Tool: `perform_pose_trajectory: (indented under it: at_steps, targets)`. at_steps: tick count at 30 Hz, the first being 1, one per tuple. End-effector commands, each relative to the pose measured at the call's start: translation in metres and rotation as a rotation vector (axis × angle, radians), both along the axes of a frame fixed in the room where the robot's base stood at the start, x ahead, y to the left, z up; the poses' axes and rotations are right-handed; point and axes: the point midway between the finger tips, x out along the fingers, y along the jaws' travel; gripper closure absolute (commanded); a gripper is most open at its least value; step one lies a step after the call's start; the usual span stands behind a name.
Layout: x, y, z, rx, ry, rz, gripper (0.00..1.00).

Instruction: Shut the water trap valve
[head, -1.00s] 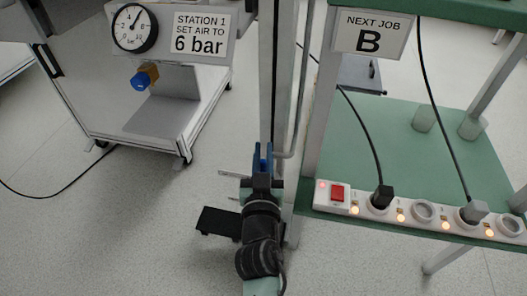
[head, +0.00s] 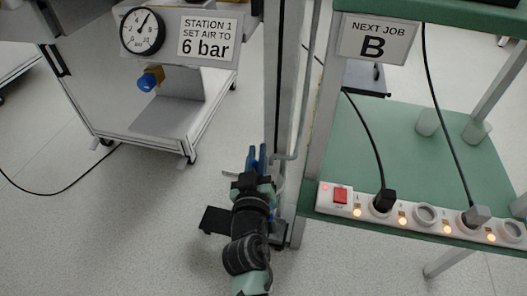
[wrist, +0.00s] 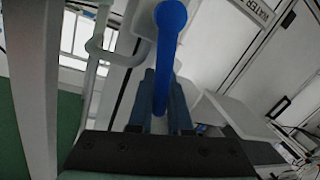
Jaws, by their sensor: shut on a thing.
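A blue lever (wrist: 169,45) stands between my gripper's two fingers in the wrist view, its rounded end toward the top. My gripper (wrist: 163,95) is shut on this lever, with a finger along each side of it. In the head view my gripper (head: 257,156) is beside the grey post and a thin bent pipe (head: 304,100). The lever cannot be told apart from the blue fingers there. The valve body is hidden. A sign reading "WATER" (wrist: 256,12) shows at the top of the wrist view.
The grey post (head: 286,80) and green-shelved bench (head: 390,140) stand close on the right, with a power strip (head: 420,214) on its edge. A cart with a pressure gauge (head: 142,31) and blue knob (head: 147,82) stands at left. Floor between is clear.

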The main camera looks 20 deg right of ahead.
Motion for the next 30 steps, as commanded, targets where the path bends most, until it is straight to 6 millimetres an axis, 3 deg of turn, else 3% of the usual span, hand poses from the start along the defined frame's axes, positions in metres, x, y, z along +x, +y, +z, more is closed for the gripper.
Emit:
perform_pose_trajectory:
  at_steps: [15,30]
  targets:
    - [0.015,0.024,-0.021,-0.411,0.278,0.004,1.00]
    - [0.022,0.034,-0.051,-0.792,0.534,0.003,1.00]
